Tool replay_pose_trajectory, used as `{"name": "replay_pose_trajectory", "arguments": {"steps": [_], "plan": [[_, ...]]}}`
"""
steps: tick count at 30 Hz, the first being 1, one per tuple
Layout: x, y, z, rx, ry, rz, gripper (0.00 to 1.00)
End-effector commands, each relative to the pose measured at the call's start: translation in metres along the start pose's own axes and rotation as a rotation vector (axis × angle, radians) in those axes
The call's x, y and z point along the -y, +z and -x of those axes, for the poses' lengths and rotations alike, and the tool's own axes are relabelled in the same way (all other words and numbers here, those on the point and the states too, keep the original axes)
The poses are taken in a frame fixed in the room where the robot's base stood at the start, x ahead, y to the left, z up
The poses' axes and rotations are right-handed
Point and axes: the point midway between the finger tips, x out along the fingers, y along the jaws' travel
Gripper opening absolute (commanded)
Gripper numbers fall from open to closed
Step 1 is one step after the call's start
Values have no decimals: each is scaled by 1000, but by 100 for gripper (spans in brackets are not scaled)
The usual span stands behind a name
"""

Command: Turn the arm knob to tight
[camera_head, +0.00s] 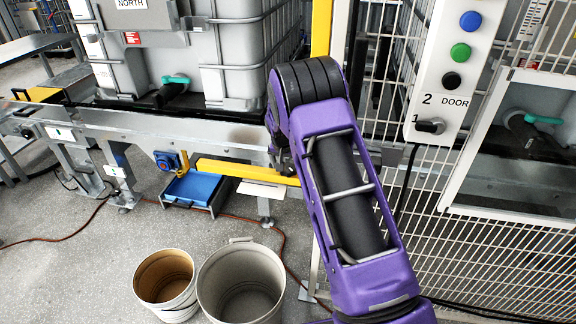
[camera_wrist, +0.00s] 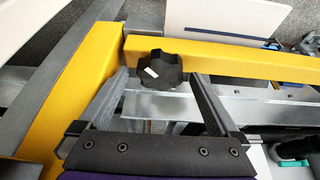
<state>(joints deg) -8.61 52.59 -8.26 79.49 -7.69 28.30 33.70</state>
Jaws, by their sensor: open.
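The arm knob (camera_wrist: 160,67) is black and lobed, with a small white mark on its face. It sits by the corner where the yellow arm (camera_wrist: 215,60) meets a yellow post (camera_wrist: 75,85) in the wrist view. My gripper (camera_wrist: 159,77) is open, with one finger on either side of the knob's near part. The knob appears apart from both fingers; I cannot tell the depth between them. The yellow arm also shows in the head view (camera_head: 230,169), left of my purple arm. There the knob and my gripper are hidden behind my arm.
A wire fence (camera_head: 490,250) and a button panel (camera_head: 452,75) stand right of my arm. A conveyor (camera_head: 170,128) carries a caged white tank (camera_head: 235,60) at the left. A blue tray (camera_head: 192,187) hangs below it. Two buckets (camera_head: 165,285) (camera_head: 240,285) stand on the floor.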

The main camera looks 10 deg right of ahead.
Motion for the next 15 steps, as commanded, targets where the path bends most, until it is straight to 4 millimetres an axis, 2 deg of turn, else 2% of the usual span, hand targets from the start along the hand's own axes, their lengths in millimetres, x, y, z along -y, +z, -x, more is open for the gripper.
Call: {"name": "replay_pose_trajectory", "arguments": {"steps": [3, 15], "plan": [[0, 0, 0, 0, 0, 0, 98], [0, 0, 0, 1, 0, 0, 26]]}}
